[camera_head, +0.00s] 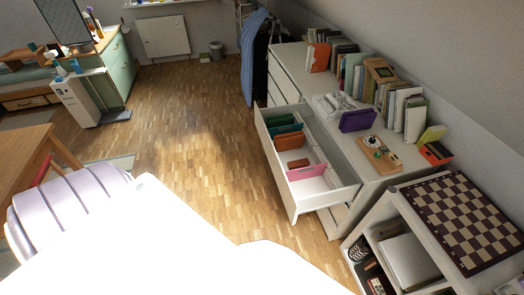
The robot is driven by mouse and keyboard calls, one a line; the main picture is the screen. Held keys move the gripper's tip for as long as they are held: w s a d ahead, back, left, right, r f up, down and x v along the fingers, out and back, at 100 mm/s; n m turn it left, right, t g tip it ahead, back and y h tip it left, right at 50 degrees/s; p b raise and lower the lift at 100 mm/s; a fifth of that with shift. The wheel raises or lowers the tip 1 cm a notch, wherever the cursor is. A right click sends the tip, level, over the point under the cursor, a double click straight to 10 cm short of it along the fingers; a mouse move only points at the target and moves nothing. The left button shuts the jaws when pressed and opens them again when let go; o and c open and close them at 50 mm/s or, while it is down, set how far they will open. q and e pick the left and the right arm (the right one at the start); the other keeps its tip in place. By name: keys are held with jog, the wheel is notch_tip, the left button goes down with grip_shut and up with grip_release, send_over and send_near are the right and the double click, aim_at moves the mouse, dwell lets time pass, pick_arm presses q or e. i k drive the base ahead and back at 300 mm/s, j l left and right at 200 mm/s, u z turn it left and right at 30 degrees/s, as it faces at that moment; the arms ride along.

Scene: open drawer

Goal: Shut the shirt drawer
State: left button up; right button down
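The open drawer (273,168) is white and sticks out to the left from a white dresser (377,186) on the right side of the room. Folded items stand in it: green ones (284,128) at the far end, an orange-brown one (289,141), a small brown one (298,163) and a pink one (306,172) nearer me. Part of the drawer's floor is bare. Neither of my grippers shows in the head view. Large white surfaces, probably mine, fill the bottom.
Books (356,80), a purple box (357,120) and a wooden board (379,154) lie on the dresser. A shelf unit with a chessboard (463,215) stands at the near right. Wooden floor (190,135) is clear left of the drawer. A wooden table (22,160) is at left.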

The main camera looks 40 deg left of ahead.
aim_at(340, 182)
jog(key=i+u, duration=0.1)
jog(key=u, duration=0.3)
jog(key=i+u, duration=0.15)
jog(key=u, duration=0.25)
jog(key=i+u, duration=0.1)
jog(key=u, duration=0.3)
